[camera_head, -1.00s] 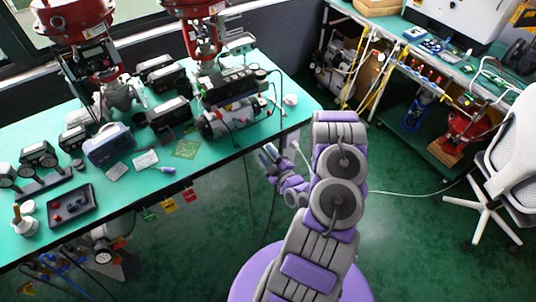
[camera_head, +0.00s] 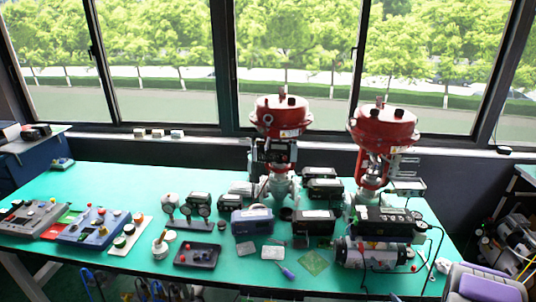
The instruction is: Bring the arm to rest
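My arm shows only as a purple and grey link at the lower right corner of the head view. My gripper is not in view; it lies outside the frame. The green-topped workbench (camera_head: 110,188) spans the picture. Two red-topped valves stand on it, the left valve (camera_head: 281,112) near the middle and the right valve (camera_head: 384,125) to its right. My visible arm link is in front of the bench's right end; I cannot tell its distance from the bench.
A valve positioner unit (camera_head: 385,222) and a blue case (camera_head: 252,220) stand on the bench. A dark tray (camera_head: 197,255) and a screwdriver (camera_head: 287,272) lie near its front edge. Control boxes (camera_head: 93,229) sit at left. Another bench with cables (camera_head: 515,240) is at far right.

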